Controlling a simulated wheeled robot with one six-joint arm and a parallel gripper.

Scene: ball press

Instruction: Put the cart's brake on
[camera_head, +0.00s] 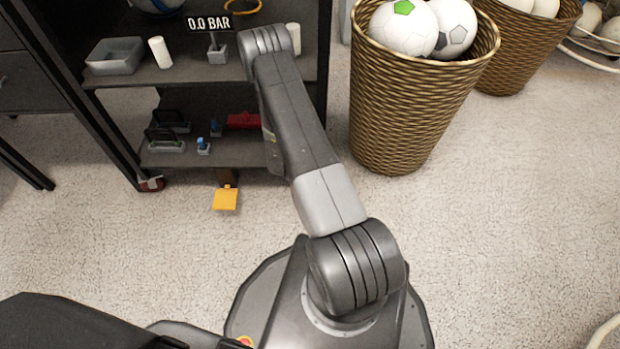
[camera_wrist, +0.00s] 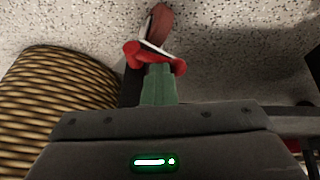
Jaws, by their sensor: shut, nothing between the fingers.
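The cart (camera_head: 215,73) is a dark shelved frame at the upper left of the head view. The fingertips overlap the middle of the red lever. I cannot tell whether they touch it. In the head view my arm hides the gripper and that caster.
A wicker basket of balls (camera_head: 400,120) stands right of the cart and shows close at the left of the wrist view (camera_wrist: 50,95). A yellow pedal (camera_head: 225,198) sticks out under the cart. The shelves hold a grey tray (camera_head: 114,57) and a 0.0 BAR display (camera_head: 209,23).

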